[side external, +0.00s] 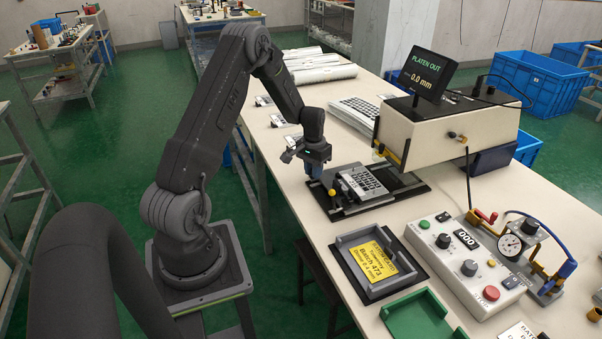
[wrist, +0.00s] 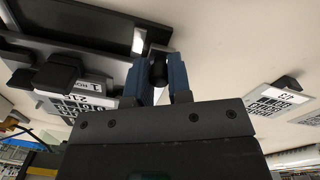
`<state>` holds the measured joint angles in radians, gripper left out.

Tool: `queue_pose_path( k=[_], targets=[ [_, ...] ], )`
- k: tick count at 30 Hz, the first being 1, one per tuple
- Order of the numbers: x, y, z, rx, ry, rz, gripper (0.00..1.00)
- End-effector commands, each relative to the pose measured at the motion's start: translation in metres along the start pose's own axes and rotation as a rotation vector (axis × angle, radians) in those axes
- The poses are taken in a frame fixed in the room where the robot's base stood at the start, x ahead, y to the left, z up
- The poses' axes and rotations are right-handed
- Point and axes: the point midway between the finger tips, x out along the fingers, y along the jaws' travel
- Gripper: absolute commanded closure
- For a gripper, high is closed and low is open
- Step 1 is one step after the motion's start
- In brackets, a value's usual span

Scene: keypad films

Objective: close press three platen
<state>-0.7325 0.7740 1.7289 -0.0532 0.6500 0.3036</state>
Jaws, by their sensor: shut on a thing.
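The press (side external: 440,125) is a cream housing on the table with a small screen (side external: 427,73) reading "PLATEN OUT" and 0.0 mm. Its black platen (side external: 408,188) sticks out towards my arm, carrying a light plate with a keypad film (side external: 362,184). My gripper (side external: 316,178) is at the platen's outer left end, beside a yellow knob (side external: 332,192). In the wrist view, my blue fingers (wrist: 158,75) are shut on a dark round handle (wrist: 158,70) between them. The keypad film (wrist: 78,98) also shows there, upside down at left. The handle is hidden in the side view.
A black tray with a yellow batch card (side external: 372,262) and a green tray (side external: 418,318) lie in front. A control box (side external: 465,262) and dial gauge (side external: 510,245) stand at right. Bare tabletop surrounds the platen's left side.

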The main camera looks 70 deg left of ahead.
Motion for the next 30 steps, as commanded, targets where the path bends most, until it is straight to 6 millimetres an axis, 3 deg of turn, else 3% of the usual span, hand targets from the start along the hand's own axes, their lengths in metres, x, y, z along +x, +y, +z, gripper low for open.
queue_pose_path(
  k=[6, 12, 19, 26, 27, 30],
  targets=[
    [0.001, 0.026, -0.050, 0.003, 0.006, 0.000, 1.00],
    [0.002, 0.044, -0.083, 0.002, 0.005, 0.001, 1.00],
    [0.001, 0.056, -0.107, 0.000, 0.004, 0.002, 1.00],
    [0.001, 0.058, -0.112, -0.001, 0.003, 0.002, 1.00],
    [0.001, 0.058, -0.112, -0.001, 0.003, 0.002, 0.79],
    [0.001, 0.057, -0.111, 0.000, 0.003, 0.001, 0.70]
  ],
)
